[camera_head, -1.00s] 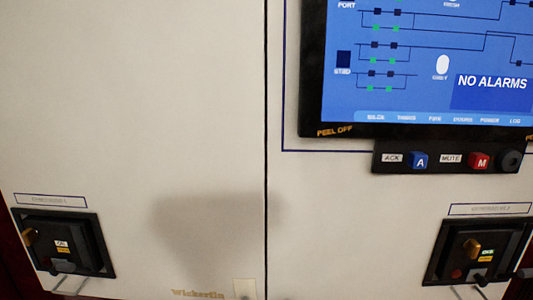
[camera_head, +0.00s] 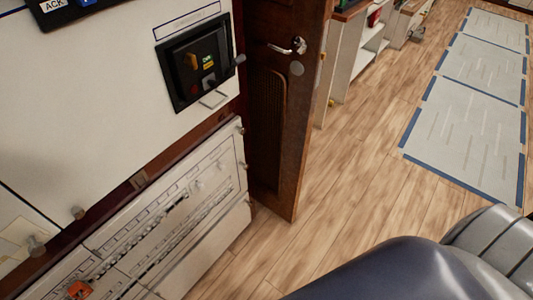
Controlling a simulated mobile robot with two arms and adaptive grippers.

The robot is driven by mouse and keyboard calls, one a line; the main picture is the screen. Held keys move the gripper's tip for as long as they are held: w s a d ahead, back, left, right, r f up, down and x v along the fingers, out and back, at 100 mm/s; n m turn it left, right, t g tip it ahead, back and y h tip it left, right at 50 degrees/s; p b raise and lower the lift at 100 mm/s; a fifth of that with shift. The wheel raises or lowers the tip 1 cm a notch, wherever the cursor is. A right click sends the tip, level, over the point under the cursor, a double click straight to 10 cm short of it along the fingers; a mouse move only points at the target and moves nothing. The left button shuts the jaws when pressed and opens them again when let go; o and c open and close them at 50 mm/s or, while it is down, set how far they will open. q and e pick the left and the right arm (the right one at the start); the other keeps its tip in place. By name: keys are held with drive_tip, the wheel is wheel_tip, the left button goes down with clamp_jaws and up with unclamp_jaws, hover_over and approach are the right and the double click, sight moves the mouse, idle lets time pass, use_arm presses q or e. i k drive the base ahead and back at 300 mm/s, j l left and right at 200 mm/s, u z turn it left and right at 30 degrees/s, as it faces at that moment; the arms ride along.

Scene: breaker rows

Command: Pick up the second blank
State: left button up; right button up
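No piece that I can make out as a blank shows in the head view. A white breaker panel (camera_head: 215,190) with rows of small dark breakers (camera_head: 150,228) and labels sits low on the left, seen at a slant. An orange piece (camera_head: 79,289) is on its lower left part, near the picture's bottom edge. The panel's left end is cut off. Neither of my grippers is in view.
A black switch unit (camera_head: 197,62) with a protruding handle is on the white cabinet above. A brown wooden door (camera_head: 285,110) stands right of it. Wood floor (camera_head: 340,190) is open beyond, with taped grey sheets (camera_head: 465,125). A dark rounded shape (camera_head: 410,270) fills the bottom right.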

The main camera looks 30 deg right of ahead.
sight(218, 165)
drive_tip(key=z, duration=0.35)
drive_tip(key=i+l, duration=0.15)
drive_tip(key=l, duration=0.2)
drive_tip(key=i+l, duration=0.15)
drive_tip(key=l, duration=0.25)
drive_tip(key=i+l+u, duration=0.15)
drive_tip(key=l+u, duration=0.5)
drive_tip(key=i+l+u, duration=0.1)
drive_tip(key=l+u, duration=0.45)
drive_tip(key=j, duration=0.1)
